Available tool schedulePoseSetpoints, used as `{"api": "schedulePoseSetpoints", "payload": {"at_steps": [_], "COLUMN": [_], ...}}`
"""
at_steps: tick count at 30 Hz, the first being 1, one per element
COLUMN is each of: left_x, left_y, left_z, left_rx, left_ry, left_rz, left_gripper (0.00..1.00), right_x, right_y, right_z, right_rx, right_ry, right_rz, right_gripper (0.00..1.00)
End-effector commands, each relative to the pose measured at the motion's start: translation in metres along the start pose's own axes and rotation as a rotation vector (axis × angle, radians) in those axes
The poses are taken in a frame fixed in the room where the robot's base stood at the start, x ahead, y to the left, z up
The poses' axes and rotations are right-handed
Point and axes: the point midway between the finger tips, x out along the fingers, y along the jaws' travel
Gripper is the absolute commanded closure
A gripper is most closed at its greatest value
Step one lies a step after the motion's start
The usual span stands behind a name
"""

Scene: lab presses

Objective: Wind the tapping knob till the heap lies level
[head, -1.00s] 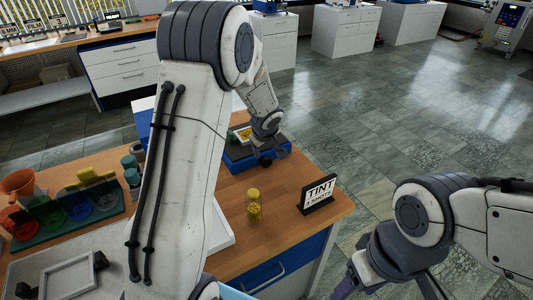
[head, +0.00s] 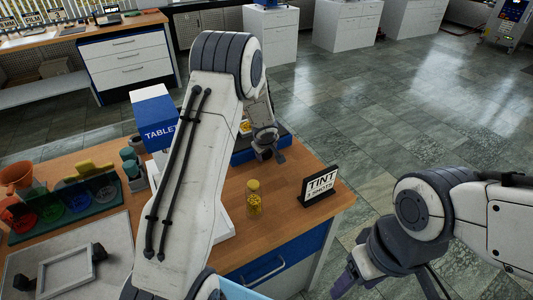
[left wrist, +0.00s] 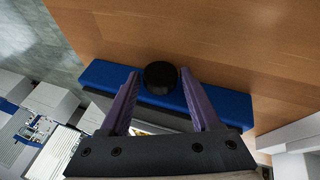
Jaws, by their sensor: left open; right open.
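The black round tapping knob (left wrist: 160,75) shows in the left wrist view, at the edge of the blue device (left wrist: 232,106). My left gripper (left wrist: 159,84) is open, with one purple finger on each side of the knob. I cannot tell whether the fingers touch it. In the head view my left gripper (head: 268,153) is over the near side of the blue device (head: 242,157). A little of the heap's yellow shows in the left wrist view, mostly hidden behind my gripper. My right gripper (head: 349,284) hangs open and empty beyond the bench's right edge.
A TABLET box (head: 153,117) is at the back left.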

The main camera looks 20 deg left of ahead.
Motion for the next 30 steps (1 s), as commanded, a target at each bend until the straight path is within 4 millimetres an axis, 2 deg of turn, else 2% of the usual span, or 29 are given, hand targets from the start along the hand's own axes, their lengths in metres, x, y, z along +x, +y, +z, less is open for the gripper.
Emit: {"api": "schedulePoseSetpoints", "payload": {"at_steps": [5,9,10,20,27,30], "left_x": [0.000,0.000,0.000,-0.003,-0.003,0.000], "left_y": [0.000,0.000,0.000,0.002,0.005,0.006], "left_z": [0.000,0.000,0.000,0.000,0.000,0.002], "left_rx": [0.000,0.001,0.001,0.020,0.073,0.105], "left_ry": [0.000,0.000,0.000,0.002,0.011,0.018], "left_rz": [0.000,0.000,0.000,-0.039,-0.159,-0.229], "left_gripper": [0.37,0.90,1.00,1.00,1.00,1.00], "right_x": [0.000,0.000,0.000,-0.012,-0.032,-0.033], "right_y": [0.000,0.000,0.000,-0.001,-0.002,-0.002], "right_z": [0.000,0.000,0.000,-0.001,-0.002,-0.002], "right_rx": [0.000,0.000,0.000,0.000,0.000,0.000], "right_ry": [0.000,0.000,0.000,0.000,0.000,0.000], "right_rz": [0.000,0.000,0.000,0.000,0.000,0.000], "right_gripper": [0.36,0.36,0.36,0.36,0.36,0.36]}}
